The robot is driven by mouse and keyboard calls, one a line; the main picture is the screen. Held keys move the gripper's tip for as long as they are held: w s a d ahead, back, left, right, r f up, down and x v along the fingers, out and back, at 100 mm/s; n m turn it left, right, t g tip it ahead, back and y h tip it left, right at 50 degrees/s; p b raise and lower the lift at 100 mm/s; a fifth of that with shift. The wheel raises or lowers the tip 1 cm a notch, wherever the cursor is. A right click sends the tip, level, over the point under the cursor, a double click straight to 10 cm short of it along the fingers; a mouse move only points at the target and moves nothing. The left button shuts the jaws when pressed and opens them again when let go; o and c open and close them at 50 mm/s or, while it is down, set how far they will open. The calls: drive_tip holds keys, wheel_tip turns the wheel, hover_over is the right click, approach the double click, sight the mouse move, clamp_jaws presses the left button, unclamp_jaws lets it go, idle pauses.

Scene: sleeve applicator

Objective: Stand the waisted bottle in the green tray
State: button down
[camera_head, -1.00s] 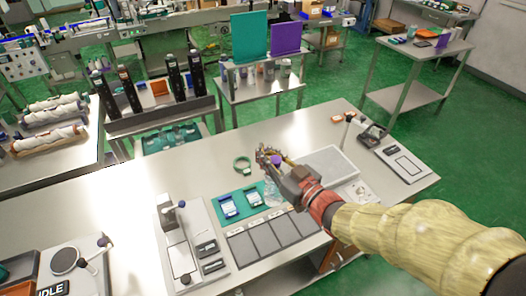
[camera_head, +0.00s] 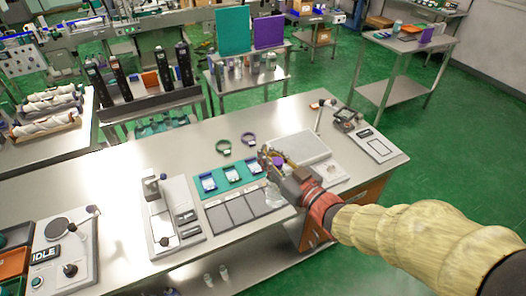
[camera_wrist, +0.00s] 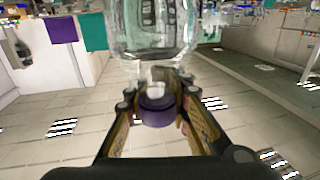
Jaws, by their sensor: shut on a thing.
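My gripper (camera_head: 272,160) is shut on a clear bottle with a purple cap (camera_head: 278,161), above the near steel bench. The bottle's clear body (camera_head: 274,192) hangs below the fingers, roughly upright. In the wrist view the purple cap (camera_wrist: 157,110) sits between the fingers, and the clear body (camera_wrist: 150,30) extends beyond them, cut off by the frame; its waist cannot be made out.
Several small bottles (camera_head: 254,68) stand before the panels. Green floor (camera_head: 315,75) lies between the tables.

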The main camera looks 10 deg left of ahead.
drive_tip(key=w+d+f+m+t+h, duration=0.3)
drive_tip(key=d+f+m+h, duration=0.2)
drive_tip(key=d+f, duration=0.7)
drive_tip(key=w+d+f+m+t+h, duration=0.3)
drive_tip(key=d+f+h, duration=0.5)
drive_tip(key=d+f, duration=0.4)
drive_tip(key=w+d+m, duration=0.1)
drive_tip(key=d, duration=0.4)
drive_tip(key=shift+w+m+h, duration=0.2)
drive_tip(key=shift+m+h, duration=0.1)
drive_tip(key=shift+m, duration=0.1)
drive_tip(key=shift+s+a+f, duration=0.1)
drive_tip(key=shift+a+f, duration=0.05)
